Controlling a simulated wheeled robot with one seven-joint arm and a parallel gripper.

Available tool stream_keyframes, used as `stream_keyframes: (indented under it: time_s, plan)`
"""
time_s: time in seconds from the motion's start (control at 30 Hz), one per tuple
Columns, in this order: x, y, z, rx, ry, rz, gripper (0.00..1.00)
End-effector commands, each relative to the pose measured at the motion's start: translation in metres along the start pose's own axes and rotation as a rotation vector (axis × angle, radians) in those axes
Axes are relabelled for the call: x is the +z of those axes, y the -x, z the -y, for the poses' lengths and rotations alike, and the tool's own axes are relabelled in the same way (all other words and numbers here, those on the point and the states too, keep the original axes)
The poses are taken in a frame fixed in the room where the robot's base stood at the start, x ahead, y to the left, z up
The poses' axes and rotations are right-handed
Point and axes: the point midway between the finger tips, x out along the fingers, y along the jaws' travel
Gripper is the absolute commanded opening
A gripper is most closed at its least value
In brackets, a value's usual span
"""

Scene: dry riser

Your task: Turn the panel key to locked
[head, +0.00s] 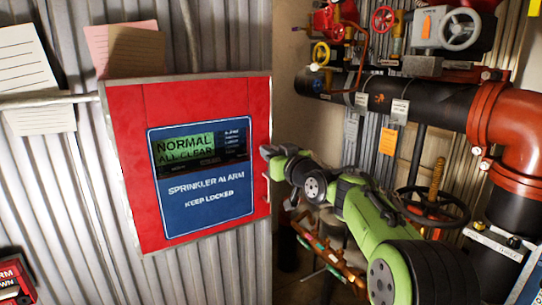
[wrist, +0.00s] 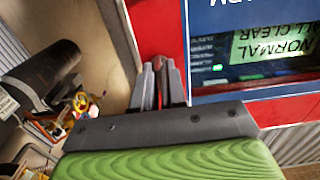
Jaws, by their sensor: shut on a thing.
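The red sprinkler alarm panel (head: 255,110) hangs on the corrugated wall; its blue face reads "KEEP LOCKED" and its screen reads "NORMAL ALL CLEAR". It also shows upside down in the wrist view (wrist: 215,92). My gripper (head: 268,153) is at the panel's right edge. In the wrist view, my gripper (wrist: 159,72) is shut on a small dark red piece, the panel key (wrist: 158,63) as far as I can tell. The fingers cover most of it, so its turned position cannot be read. In the head view the key is hidden by my gripper.
A thin handle (head: 266,190) stands at the panel's right edge, below my gripper. Black pipework (head: 440,105) with a red elbow (head: 500,125) and a dark handwheel (head: 432,207) fill the right side. Paper notes (head: 25,65) hang left of the panel.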

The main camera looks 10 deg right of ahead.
Motion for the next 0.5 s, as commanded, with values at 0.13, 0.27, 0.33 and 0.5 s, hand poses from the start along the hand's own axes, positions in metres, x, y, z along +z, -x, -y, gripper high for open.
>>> stream_keyframes:
  time_s: [0.13,0.27,0.33,0.5]
  plan:
    - [0.001,-0.0001,-0.0002,0.0,0.002,0.003,0.0]
    - [0.001,0.0,-0.0003,0.0,0.001,0.003,0.16]
    - [0.0009,0.0,-0.0003,0.0,0.001,0.003,0.26]
    - [0.0005,0.0,-0.0002,0.0,0.0,0.002,0.32]
